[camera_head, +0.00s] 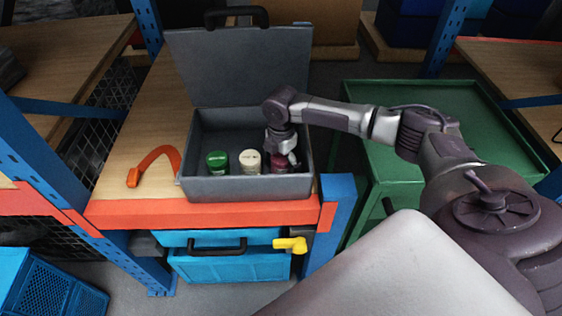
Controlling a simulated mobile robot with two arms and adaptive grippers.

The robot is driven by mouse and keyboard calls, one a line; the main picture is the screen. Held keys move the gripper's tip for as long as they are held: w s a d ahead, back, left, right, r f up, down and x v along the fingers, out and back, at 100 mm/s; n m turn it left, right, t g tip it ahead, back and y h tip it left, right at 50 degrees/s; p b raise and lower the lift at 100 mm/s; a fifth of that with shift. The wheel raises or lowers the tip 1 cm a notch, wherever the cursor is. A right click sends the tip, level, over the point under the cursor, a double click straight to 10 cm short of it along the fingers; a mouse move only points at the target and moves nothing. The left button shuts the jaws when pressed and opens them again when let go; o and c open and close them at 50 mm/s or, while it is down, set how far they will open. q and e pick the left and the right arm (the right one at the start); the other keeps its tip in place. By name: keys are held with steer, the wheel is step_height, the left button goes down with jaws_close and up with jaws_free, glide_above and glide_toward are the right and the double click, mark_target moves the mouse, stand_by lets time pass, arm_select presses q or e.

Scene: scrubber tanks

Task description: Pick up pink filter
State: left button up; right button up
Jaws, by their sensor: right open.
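An open grey case (228,190) stands on a wooden shelf with its lid raised at the back. In it are a green filter (217,162), a cream filter (250,161) and a dark pink filter (279,163), in a row from left to right. My right gripper (281,157) reaches down into the right side of the case, at the pink filter. It is open and partly covers the pink filter's top. I cannot tell whether the fingers touch it. My left gripper is not in view.
An orange strap-like object (152,163) lies left of the case. A green cart (425,100) stands to the right under my arm. A blue toolbox (230,266) and a yellow object (291,244) are below the shelf's orange front edge (205,214). Blue uprights flank the shelf.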

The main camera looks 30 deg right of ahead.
steer(key=c, duration=1.2)
